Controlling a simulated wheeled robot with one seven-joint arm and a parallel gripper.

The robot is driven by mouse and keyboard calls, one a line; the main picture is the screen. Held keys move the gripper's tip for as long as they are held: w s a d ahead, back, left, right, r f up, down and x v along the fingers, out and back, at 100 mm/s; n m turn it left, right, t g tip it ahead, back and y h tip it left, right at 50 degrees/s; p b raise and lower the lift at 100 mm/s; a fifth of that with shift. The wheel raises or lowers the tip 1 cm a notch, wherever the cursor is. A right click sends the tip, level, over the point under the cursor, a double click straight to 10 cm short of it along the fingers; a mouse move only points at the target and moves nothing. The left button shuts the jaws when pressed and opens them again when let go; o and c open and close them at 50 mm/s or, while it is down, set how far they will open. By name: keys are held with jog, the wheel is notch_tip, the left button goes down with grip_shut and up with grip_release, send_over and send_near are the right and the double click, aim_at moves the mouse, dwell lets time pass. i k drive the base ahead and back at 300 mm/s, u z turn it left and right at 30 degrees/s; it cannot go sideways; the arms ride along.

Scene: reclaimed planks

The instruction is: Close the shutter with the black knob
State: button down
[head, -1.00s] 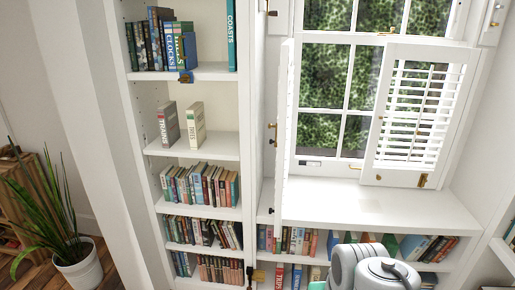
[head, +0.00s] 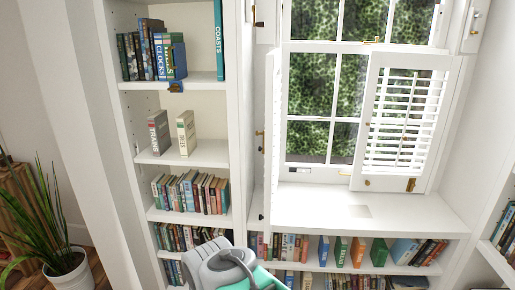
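The left lower shutter (head: 271,150) is a tall white panel seen nearly edge-on. It stands swung out from the window's left side, above the sill. A small dark knob (head: 261,217) shows near its lower end, and brass fittings show higher on its left side. The right lower shutter (head: 400,120) has white slats, a brass knob (head: 367,182) and a brass latch (head: 411,184). It stands partly across the right of the window. My arm shows at the bottom centre, below and left of the left shutter's lower end. My gripper is not in view.
The white window sill (head: 320,207) is bare, above shelves of books (head: 290,246). A tall white bookcase (head: 185,152) stands left of the window. A potted plant (head: 66,275) is at far left. Another shelf (head: 495,262) is at right.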

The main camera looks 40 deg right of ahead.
aim_at(273, 85)
jog(key=z, duration=0.05)
jog(key=i, duration=0.9)
jog(key=u, duration=0.05)
